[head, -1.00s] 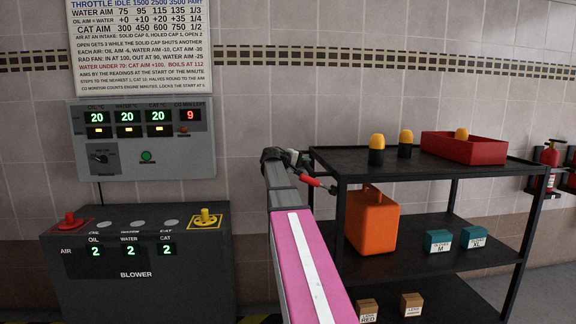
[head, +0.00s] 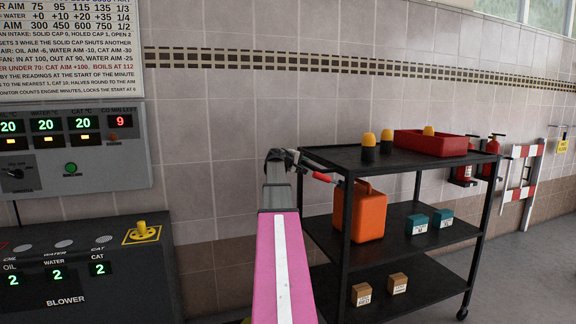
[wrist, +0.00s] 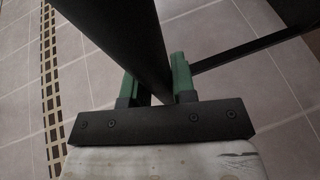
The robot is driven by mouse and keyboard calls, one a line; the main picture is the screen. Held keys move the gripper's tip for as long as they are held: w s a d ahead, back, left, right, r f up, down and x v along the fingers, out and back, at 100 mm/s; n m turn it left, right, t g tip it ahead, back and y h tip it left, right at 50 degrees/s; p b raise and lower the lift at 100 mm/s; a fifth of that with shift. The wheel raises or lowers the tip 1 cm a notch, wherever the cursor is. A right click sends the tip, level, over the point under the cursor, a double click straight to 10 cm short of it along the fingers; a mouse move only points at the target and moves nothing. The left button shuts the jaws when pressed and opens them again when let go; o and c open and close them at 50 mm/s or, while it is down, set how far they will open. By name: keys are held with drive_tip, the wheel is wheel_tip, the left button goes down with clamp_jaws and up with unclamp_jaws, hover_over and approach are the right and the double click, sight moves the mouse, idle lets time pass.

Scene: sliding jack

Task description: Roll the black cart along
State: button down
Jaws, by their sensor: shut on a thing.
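The black cart (head: 350,289) stands right of centre in the head view, with three shelves and a caster at its lower right corner. My arm reaches forward to the cart's left end. My gripper (wrist: 158,80) shows in the wrist view with green fingers on both sides of a black bar (wrist: 138,40) of the cart, shut on it. In the head view the gripper is small and partly hidden by my arm. On the cart are a red tray (head: 440,146), yellow-and-black objects (head: 387,142), an orange can (head: 362,215), teal boxes (head: 417,224) and small brown boxes (head: 361,295).
A dark blower box (head: 85,270) stands at the left under a grey gauge panel (head: 80,165). Red extinguishers (head: 490,155) and a red-and-white barrier (head: 520,175) are at the right wall. Floor right of the cart looks clear.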

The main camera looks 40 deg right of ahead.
sight(316, 161)
drive_tip(key=shift+s+d, duration=0.25)
drive_tip(key=shift+d, duration=0.65)
drive_tip(key=shift+s+d, duration=0.25)
drive_tip(key=shift+d, duration=0.6)
drive_tip(key=shift+s+d, duration=0.25)
drive_tip(key=shift+d, duration=0.65)
drive_tip(key=c, duration=0.9)
unclamp_jaws()
drive_tip(key=shift+c, duration=0.2)
drive_tip(key=v, duration=1)
drive_tip(key=shift+a, duration=0.4)
